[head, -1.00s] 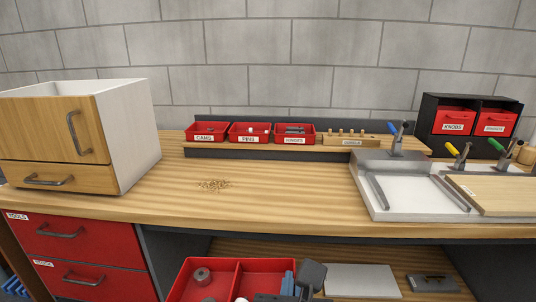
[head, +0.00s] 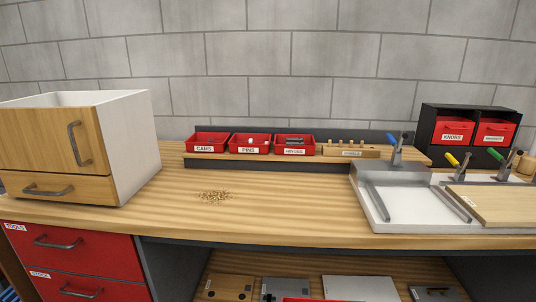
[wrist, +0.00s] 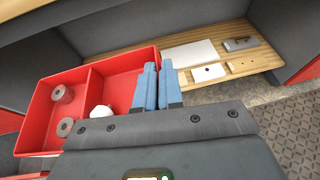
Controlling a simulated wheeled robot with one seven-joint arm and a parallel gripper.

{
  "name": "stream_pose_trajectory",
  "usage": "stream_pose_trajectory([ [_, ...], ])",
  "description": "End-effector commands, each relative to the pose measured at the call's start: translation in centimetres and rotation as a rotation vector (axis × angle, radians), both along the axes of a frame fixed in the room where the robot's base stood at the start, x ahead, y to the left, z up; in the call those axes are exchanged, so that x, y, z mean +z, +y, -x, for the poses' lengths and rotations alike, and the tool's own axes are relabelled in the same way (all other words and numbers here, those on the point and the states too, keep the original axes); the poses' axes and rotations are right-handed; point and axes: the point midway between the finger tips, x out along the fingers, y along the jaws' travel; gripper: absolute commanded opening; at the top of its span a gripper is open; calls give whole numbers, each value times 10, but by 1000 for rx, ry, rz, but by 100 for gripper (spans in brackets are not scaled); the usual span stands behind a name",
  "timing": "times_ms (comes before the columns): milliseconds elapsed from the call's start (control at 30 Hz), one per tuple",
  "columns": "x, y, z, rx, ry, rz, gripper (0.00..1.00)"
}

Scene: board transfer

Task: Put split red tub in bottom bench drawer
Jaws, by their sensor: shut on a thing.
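The split red tub (wrist: 119,72) shows in the wrist view, with a divider between two compartments. Grey round parts lie in its left compartment and a white piece in the right one. My gripper (wrist: 157,68) has its blue fingers shut on the tub's right wall. In the head view only a sliver of the tub (head: 296,299) shows at the bottom edge. The red bench drawers, labelled TOOLS (head: 95,251) and STOCK (head: 100,289), look shut at the lower left. The STOCK drawer is cut off by the frame, and anything below it is hidden.
The under-bench shelf (wrist: 195,38) holds flat plates and small fixtures. The wooden benchtop (head: 275,205) carries a cabinet (head: 130,140), small red bins (head: 250,145) and a metal tray (head: 410,205). Patterned floor (wrist: 280,120) is open at the right of the wrist view.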

Motion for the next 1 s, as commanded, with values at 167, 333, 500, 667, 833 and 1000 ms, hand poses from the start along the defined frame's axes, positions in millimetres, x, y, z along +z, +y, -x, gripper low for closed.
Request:
stream_pose_trajectory([
  [167, -62, -1, 31, 117, 10, 3, 0],
  [333, -91, -5, 50, 185, 10, -7, 0],
  [500, -97, -4, 54, 205, 10, -10, 0],
  [667, -97, -4, 54, 205, 9, -10, 0],
  [833, -97, -5, 54, 202, 9, -9, 0],
  [1000, -96, -6, 54, 199, 9, -11, 0],
])
